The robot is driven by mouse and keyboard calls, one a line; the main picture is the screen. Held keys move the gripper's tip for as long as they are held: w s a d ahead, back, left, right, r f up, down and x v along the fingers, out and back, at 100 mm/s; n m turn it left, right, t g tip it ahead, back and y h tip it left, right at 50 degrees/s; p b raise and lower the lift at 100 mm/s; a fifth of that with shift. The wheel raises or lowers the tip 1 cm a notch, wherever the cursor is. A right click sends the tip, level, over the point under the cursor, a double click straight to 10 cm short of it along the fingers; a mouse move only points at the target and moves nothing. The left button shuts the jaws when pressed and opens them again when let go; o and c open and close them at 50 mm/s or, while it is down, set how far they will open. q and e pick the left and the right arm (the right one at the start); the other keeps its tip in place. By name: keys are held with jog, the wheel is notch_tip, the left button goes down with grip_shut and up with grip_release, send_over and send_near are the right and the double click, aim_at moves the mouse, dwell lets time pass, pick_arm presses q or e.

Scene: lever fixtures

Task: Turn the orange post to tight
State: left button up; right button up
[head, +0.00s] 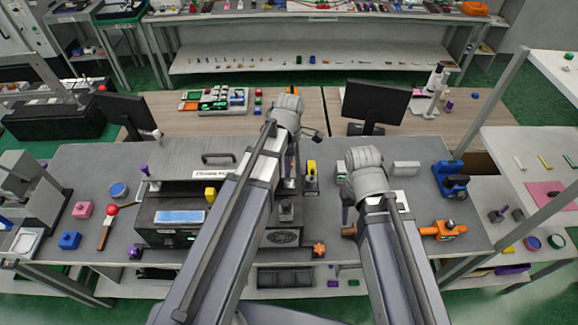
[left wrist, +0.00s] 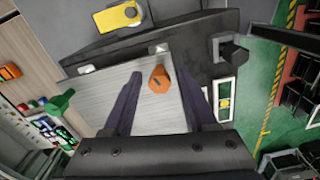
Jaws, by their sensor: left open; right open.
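The orange post (left wrist: 158,78) stands on a brushed metal plate (left wrist: 150,112) in the left wrist view. It has a faceted top with a short dark mark. My left gripper (left wrist: 163,82) is open, with one dark finger on each side of the post and visible gaps between. I cannot tell how far its tips are above the plate. In the head view my left arm hides the post. My right gripper (head: 347,205) is partly hidden by its own wrist. It is open and hangs over the right part of the bench, away from the post.
A yellow lever (left wrist: 120,16) and a black knob (left wrist: 232,50) are near the plate. A orange fixture (head: 442,230) and a blue one (head: 450,180) stand at the bench's right. A panel with a handle (head: 218,157) is at left. A monitor (head: 376,103) stands behind.

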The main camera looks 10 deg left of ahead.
pick_arm(q)
jog(key=shift+c, duration=0.2)
grip_shut()
dwell(0.6)
jog(key=m, duration=0.5)
jog(key=shift+m, duration=0.4)
jog(key=m, duration=1)
jog(key=shift+m, duration=0.4)
jog(key=m, duration=0.5)
jog(key=shift+m, duration=0.3)
